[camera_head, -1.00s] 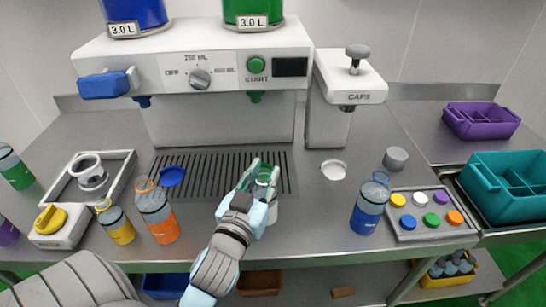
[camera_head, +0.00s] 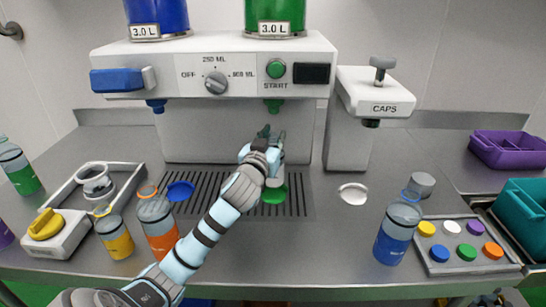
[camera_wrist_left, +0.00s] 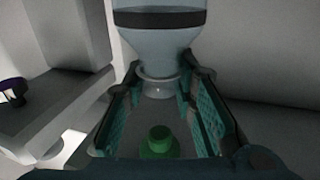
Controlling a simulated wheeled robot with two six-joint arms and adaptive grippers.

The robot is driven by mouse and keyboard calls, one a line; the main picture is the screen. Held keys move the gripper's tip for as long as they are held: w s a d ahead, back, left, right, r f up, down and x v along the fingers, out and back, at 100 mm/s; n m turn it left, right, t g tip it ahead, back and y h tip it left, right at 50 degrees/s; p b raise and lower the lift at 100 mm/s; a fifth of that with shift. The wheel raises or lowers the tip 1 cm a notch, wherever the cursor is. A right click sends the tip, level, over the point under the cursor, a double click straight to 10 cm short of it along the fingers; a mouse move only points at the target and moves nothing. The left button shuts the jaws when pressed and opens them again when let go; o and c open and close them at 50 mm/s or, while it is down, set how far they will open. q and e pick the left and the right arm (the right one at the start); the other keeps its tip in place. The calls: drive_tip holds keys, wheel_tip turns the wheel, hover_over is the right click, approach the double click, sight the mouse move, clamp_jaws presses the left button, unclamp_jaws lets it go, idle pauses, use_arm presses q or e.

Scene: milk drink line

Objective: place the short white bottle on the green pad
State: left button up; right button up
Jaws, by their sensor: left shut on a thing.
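The short white bottle (camera_head: 276,180) is upright in my left gripper (camera_head: 270,140), in front of the dispenser. In the left wrist view the bottle (camera_wrist_left: 160,40) shows a pale body with a dark band, and the fingers (camera_wrist_left: 160,105) close around its neck. The green pad (camera_head: 272,196) lies on the slotted grille, partly hidden behind the bottle. The bottle's base is over or at the pad; I cannot tell whether it touches. My right gripper is not in view.
The green nozzle (camera_head: 273,106) hangs close above my gripper. A blue pad (camera_head: 180,191) lies to the left on the grille. Orange (camera_head: 158,228) and yellow (camera_head: 115,238) bottles stand front left. A blue bottle (camera_head: 396,232) and a cap tray (camera_head: 431,264) are at right.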

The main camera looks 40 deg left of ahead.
use_arm(q)
wheel_tip(320, 180, down, 5)
drive_tip(key=shift+w+f+b, duration=0.1)
drive_tip(key=shift+b, duration=0.75)
drive_tip(key=shift+w+f, duration=0.1)
drive_tip(key=o, duration=0.9)
